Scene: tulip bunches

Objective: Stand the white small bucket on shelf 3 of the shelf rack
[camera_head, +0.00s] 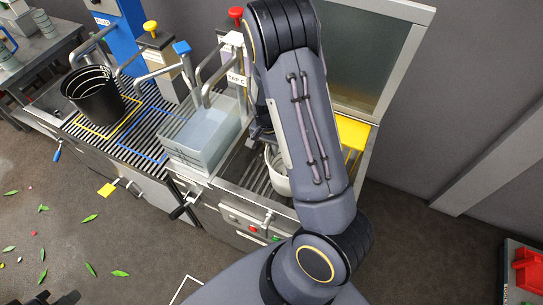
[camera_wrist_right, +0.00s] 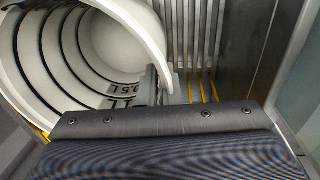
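The white small bucket (camera_head: 276,176) is on the slatted sink bench at the right bay, largely hidden behind my right arm in the head view. In the right wrist view the bucket (camera_wrist_right: 70,55) lies open toward the camera, with dark rings and volume marks inside. My right gripper (camera_wrist_right: 158,88) is at its rim, one finger showing against the inside; the far finger is unclear, so I cannot tell whether it grips. My left gripper (camera_head: 58,298) is only partly in view at the bottom left. The shelf rack is not clearly recognisable.
A black bucket (camera_head: 92,97) stands on the left bay and a translucent bin (camera_head: 203,132) in the middle bay. Taps with yellow (camera_head: 150,27), blue (camera_head: 181,47) and red (camera_head: 236,13) knobs stand behind. A red bin (camera_head: 528,270) is at the lower right. Leaves litter the floor.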

